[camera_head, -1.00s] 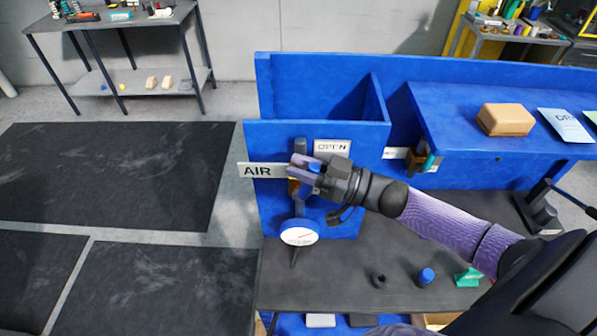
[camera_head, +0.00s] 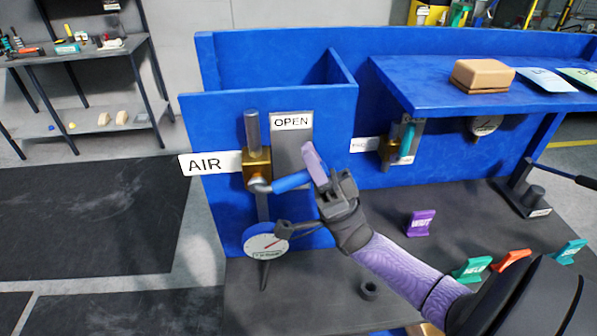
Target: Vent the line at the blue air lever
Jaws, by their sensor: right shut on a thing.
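The blue air lever (camera_head: 290,182) sticks out to the right, tilted slightly up, from the brass valve body (camera_head: 256,160). The valve is on a vertical grey pipe on the blue panel (camera_head: 218,125). A white AIR sign (camera_head: 206,164) is left of the valve. An OPEN label (camera_head: 292,122) is above the lever on a grey plate. My right gripper (camera_head: 317,173) is shut on the lever's outer end, which its fingers partly hide. A round gauge (camera_head: 265,241) with a white face sits below the valve. My left gripper is not in view.
A second valve with a teal handle (camera_head: 407,142) is to the right, under a blue shelf (camera_head: 415,83) carrying a tan block (camera_head: 482,75). A purple tag (camera_head: 421,223) and teal and orange tags stand on the dark bench top (camera_head: 300,300). My right forearm crosses the bench.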

